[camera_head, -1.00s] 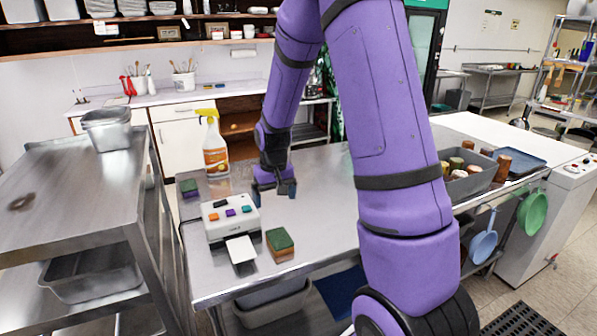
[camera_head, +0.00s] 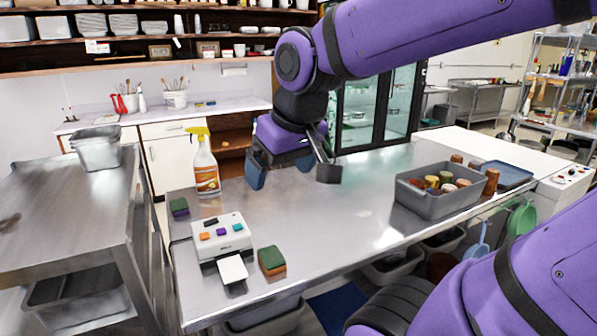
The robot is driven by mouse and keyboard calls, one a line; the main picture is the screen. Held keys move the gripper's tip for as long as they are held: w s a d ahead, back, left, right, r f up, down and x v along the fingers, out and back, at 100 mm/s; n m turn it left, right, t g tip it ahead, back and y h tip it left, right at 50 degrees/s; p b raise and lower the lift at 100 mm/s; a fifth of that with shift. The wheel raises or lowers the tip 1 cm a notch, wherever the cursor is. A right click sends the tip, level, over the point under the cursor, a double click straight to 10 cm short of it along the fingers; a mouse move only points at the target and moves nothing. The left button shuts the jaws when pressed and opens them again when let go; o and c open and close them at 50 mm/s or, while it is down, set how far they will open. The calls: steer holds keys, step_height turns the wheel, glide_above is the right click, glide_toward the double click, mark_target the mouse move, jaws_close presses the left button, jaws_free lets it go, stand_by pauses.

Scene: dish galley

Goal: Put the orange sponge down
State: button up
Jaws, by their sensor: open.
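The orange sponge (camera_head: 272,264) has a green top layer and orange sides. It rests on the steel table (camera_head: 340,225) near its front edge, just right of a white box with coloured buttons (camera_head: 222,238). My gripper (camera_head: 291,175) is open and empty above the back part of the table. It is behind and apart from the sponge, with its fingers spread. A second sponge, purple with a green top (camera_head: 179,207), lies at the table's left end.
A spray bottle (camera_head: 205,165) stands at the back left of the table. A grey bin (camera_head: 430,203) of assorted items and a blue tray (camera_head: 507,174) are on the right. The table's middle is clear. A steel cart (camera_head: 75,210) stands on the left.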

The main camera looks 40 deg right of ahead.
steer(key=shift+t, duration=0.3)
steer(key=s, duration=0.3)
steer(key=s+a+r, duration=0.1)
steer(key=s, duration=0.1)
steer(key=shift+s, duration=0.1)
steer(key=shift+o, duration=0.6)
stand_by(0.4)
